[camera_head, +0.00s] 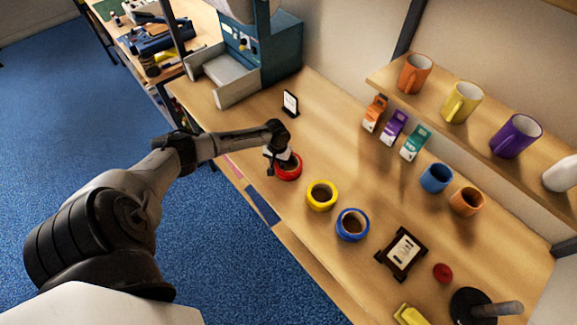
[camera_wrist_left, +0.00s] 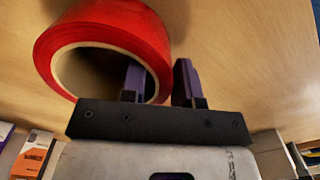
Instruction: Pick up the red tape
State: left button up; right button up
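The red tape (camera_head: 288,167) is a ring standing on the wooden table near its left edge. In the left wrist view the red tape (camera_wrist_left: 105,35) fills the upper left. My left gripper (camera_head: 276,160) is at the ring's left side and partly covers it. In the left wrist view my left gripper (camera_wrist_left: 160,80) has one finger inside the hole and the other outside, closed close together with the tape's wall between them. The tape appears to rest on the table. My right gripper is not in view.
Yellow tape (camera_head: 321,195) and blue tape (camera_head: 352,224) lie to the right of the red tape. A small black-framed sign (camera_head: 290,103) stands behind it. Small cartons (camera_head: 394,125), cups (camera_head: 436,178) and a mug shelf (camera_head: 480,118) are farther back. Bare table lies between.

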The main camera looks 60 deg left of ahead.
pick_arm(q)
grip_shut()
jog(key=shift+r, duration=0.1)
